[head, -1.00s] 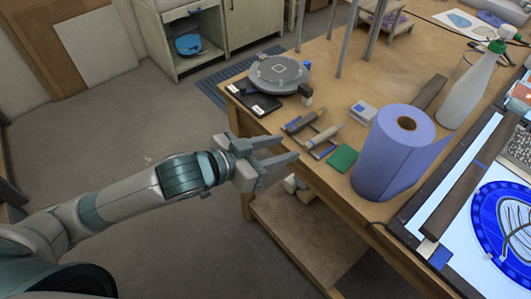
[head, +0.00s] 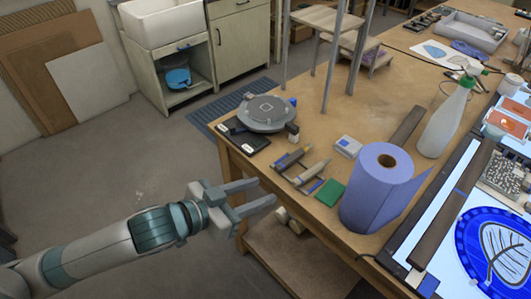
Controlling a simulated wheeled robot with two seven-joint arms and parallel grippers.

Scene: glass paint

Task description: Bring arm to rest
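My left gripper (head: 262,194) is in the head view, held out in front of the workbench's left edge. Its two fingers are spread apart with nothing between them. It points right, toward the bench, and appears apart from it. My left arm (head: 110,250) comes in from the lower left. My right arm and gripper are not in view.
The wooden workbench (head: 330,120) holds a round turntable (head: 265,113), tube-like tools (head: 300,165), a green block (head: 329,192), a blue paper roll (head: 375,200), a spray bottle (head: 445,120) and a light panel with blue glass (head: 495,250). Open floor (head: 120,180) lies left.

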